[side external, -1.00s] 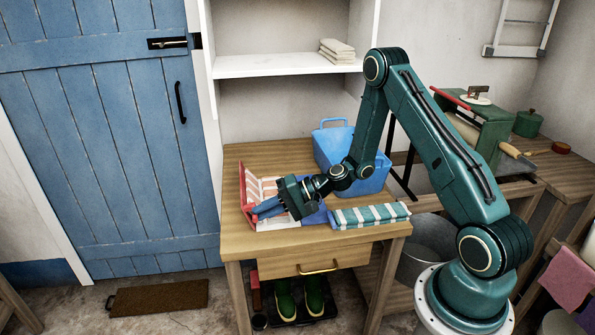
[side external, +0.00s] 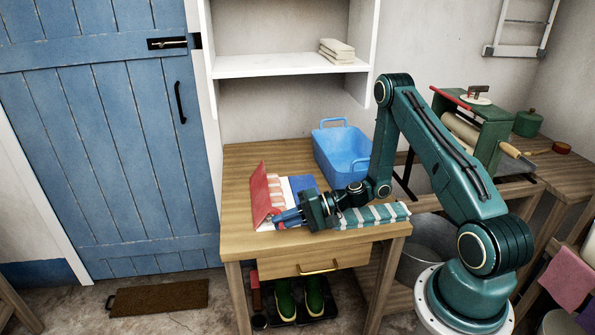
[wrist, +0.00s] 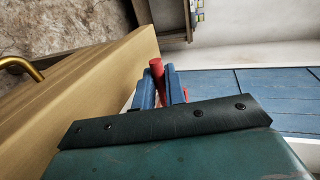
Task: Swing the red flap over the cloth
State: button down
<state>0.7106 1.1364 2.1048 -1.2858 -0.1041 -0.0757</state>
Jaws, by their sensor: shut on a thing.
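The red flap (side external: 260,192) stands raised and tilted at the left side of a folding board on the wooden table. A cloth with pink-orange and white stripes (side external: 277,188) lies on the board just right of the flap, partly hidden by it. The board's blue panel (side external: 303,184) lies to the right of the cloth. My gripper (side external: 278,218) is low at the flap's near end, its blue fingers pointing left. In the wrist view, my gripper (wrist: 159,90) is shut on a red piece (wrist: 157,68) between its fingertips, seemingly part of the flap.
A green and white striped roll (side external: 372,215) lies on the wooden table (side external: 235,228) under and right of my wrist. A blue tub (side external: 343,150) stands behind. The table's front edge is close to my gripper. A shelf (side external: 290,66) hangs above the back.

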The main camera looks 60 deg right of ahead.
jog(key=shift+s+a+f, duration=0.15)
jog(key=shift+a+f, duration=0.1)
jog(key=shift+f, duration=0.1)
jog(key=c, duration=1.6)
grip_release()
jog(key=shift+o, duration=0.7)
jog(key=shift+d+r, duration=0.1)
jog(key=shift+r, duration=0.25)
notch_tip(320, 180, up, 20)
jog(key=shift+f, duration=0.2)
